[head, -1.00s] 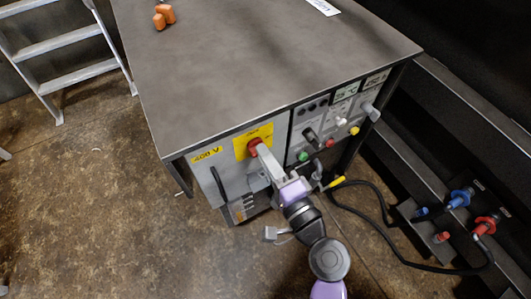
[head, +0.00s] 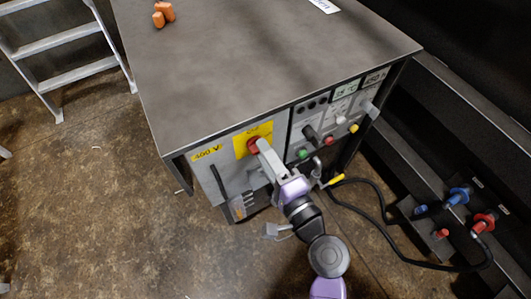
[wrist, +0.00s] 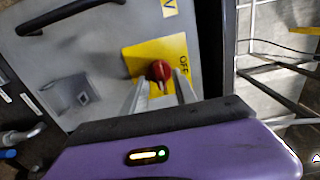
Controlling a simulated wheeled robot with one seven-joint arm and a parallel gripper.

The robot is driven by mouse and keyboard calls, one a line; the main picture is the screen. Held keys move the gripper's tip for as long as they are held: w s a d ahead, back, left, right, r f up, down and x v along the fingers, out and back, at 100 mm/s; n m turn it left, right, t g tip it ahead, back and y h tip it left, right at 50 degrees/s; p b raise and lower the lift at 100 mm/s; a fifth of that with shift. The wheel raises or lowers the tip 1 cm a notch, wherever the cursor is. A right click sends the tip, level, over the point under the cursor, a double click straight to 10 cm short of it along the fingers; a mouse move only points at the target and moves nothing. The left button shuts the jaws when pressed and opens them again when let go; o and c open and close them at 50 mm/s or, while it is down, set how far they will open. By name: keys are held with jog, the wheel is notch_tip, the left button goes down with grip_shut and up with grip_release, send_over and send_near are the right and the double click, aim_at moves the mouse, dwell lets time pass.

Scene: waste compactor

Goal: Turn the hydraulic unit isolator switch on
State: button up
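The isolator switch is a red rotary knob (head: 253,146) on a yellow plate (head: 264,131) on the front of the grey cabinet. In the wrist view the red knob (wrist: 160,72) sits on the yellow plate (wrist: 140,55), with the word OFF printed near its right side. My gripper (head: 261,147) reaches up to the knob from the lower right. In the wrist view my gripper (wrist: 161,80) is open, with one finger on each side of the knob's lower part. I cannot tell whether the fingers touch it. The fingers partly hide the knob in the head view.
A black bar handle (head: 218,185) is left of the switch. A control panel with a green button (head: 302,154) and other knobs is to its right. Black cable runs to blue (head: 459,197) and red (head: 485,222) connectors. Orange items (head: 163,14) lie on the cabinet top.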

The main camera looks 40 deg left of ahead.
jog(key=shift+d, duration=0.1)
jog(key=v, duration=0.7)
jog(key=shift+d, duration=0.35)
jog(key=d+r+n+t+h+p, duration=0.15)
jog(key=d+t+h, duration=0.3)
jog(key=d, duration=0.65)
jog(key=d+r+t+h+p, duration=0.15)
jog(key=d+t+h, duration=0.35)
jog(key=d, duration=0.6)
jog(key=s+d+r+n+g+h+p, duration=0.1)
jog(key=s+d+r+h+p, duration=0.2)
jog(key=s, duration=0.7)
jog(key=s+d+r+n+h+p, duration=0.2)
jog(key=s+d+r+h+p, duration=0.2)
jog(key=s+d+r, duration=0.3)
jog(key=s+d, duration=0.2)
jog(key=s, duration=0.1)
jog(key=shift+r+g+p, duration=0.3)
jog(key=shift+g+p, duration=0.05)
jog(key=shift+p, duration=0.05)
